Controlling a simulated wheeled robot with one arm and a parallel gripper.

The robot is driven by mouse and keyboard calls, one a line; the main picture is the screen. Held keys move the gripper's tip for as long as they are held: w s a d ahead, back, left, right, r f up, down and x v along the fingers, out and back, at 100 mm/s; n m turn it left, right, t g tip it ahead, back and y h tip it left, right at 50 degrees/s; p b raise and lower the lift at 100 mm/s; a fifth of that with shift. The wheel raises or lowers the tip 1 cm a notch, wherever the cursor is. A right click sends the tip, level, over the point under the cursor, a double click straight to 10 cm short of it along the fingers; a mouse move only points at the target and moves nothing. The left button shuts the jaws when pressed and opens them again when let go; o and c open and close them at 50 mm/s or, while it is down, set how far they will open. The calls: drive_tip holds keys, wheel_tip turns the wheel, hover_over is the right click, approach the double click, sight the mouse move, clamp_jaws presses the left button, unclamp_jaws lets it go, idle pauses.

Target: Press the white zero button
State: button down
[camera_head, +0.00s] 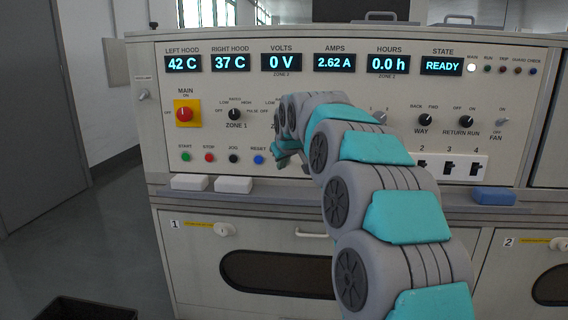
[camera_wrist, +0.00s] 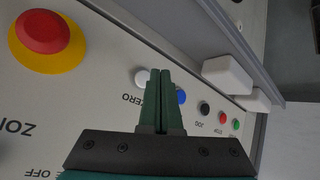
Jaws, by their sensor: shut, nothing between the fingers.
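The white zero button (camera_wrist: 142,77) shows in the wrist view just left of my fingertips, beside the label ZERO. It is partly covered by the left finger. My gripper (camera_wrist: 161,74) is shut and empty, its fingers pointing toward the panel near the button. I cannot tell whether the fingertips touch the panel. In the head view my gripper (camera_head: 280,152) is in front of the panel, right of the blue RESET button (camera_head: 259,160). The zero button is hidden there behind my arm.
In the wrist view the blue button (camera_wrist: 181,97) is close right of the fingers, and a red mushroom knob (camera_wrist: 42,30) on yellow is at upper left. Two white blocks (camera_head: 190,182) (camera_head: 233,184) and a blue block (camera_head: 493,195) lie on the ledge below the panel.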

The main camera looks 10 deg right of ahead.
drive_tip(key=shift+s+a+b, duration=0.2)
drive_tip(key=shift+s+b, duration=0.05)
drive_tip(key=shift+s, duration=0.45)
drive_tip(key=shift+s+a+b, duration=0.2)
drive_tip(key=shift+s+a, duration=0.05)
drive_tip(key=shift+s, duration=0.4)
drive_tip(key=shift+s+a+b, duration=0.2)
drive_tip(key=shift+s+b, duration=0.05)
drive_tip(key=shift+s, duration=0.45)
drive_tip(key=s+f+m+g+p, duration=0.1)
drive_tip(key=s+f+g, duration=0.2)
drive_tip(key=s, duration=1.4)
drive_tip(key=s+f+m+g+p, duration=0.1)
drive_tip(key=s+f+g, duration=0.3)
drive_tip(key=s+f, duration=0.6)
drive_tip(key=s+f+m+g+p, duration=0.1)
drive_tip(key=s+f+g, duration=0.3)
drive_tip(key=s, duration=2.1)
wheel_tip(320, 180, down, 4)
drive_tip(key=shift+s+d+r+m+p, duration=0.15)
drive_tip(key=shift+s+d+m+p, duration=0.1)
drive_tip(key=shift+s+m+p, duration=0.15)
